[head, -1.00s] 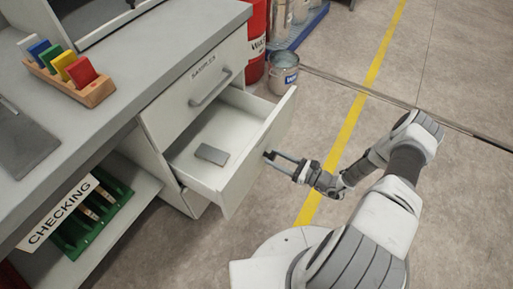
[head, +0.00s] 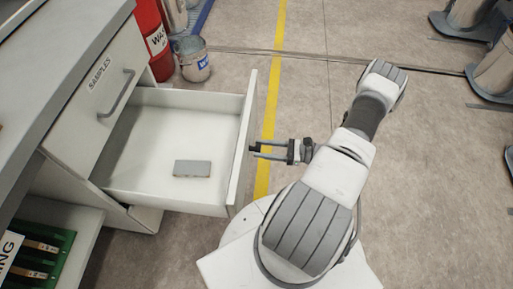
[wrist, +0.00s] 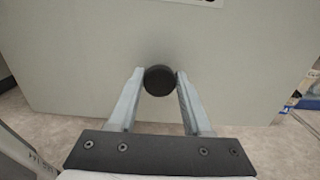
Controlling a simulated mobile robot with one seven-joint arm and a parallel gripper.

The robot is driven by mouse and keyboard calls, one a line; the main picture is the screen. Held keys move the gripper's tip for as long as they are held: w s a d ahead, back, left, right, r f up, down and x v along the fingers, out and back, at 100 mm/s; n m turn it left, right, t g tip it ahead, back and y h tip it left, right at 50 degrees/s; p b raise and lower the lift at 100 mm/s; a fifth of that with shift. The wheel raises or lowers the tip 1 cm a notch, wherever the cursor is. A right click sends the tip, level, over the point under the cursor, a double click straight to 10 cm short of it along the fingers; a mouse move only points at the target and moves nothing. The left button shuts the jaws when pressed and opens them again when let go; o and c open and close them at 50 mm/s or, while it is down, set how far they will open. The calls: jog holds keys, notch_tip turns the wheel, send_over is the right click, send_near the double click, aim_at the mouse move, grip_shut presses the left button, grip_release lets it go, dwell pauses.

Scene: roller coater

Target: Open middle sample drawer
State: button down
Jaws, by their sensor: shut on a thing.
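The middle sample drawer (head: 138,150) is pulled well out of the cabinet, under the drawer labelled SAMPLES (head: 92,100). Its white interior shows, with a small flat grey block (head: 193,168) lying on the floor of it. My gripper (head: 255,150) is at the outer side of the drawer front. In the wrist view, its two fingers (wrist: 159,88) are shut on a round dark knob (wrist: 158,79) on the pale drawer front (wrist: 90,60). The knob is mostly hidden in the head view.
The upper drawer is shut, with a grey bar handle (head: 116,94). A metal bucket (head: 194,62) and a red container (head: 150,35) stand beyond the cabinet. A green tray (head: 45,250) is on the lower shelf at left.

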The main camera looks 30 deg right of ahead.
jog(key=shift+s+f, duration=0.1)
jog(key=shift+c, duration=1.8)
grip_release()
jog(key=shift+d, duration=0.1)
jog(key=v, duration=1.7)
jog(key=shift+p, duration=0.35)
jog(key=shift+d, duration=0.1)
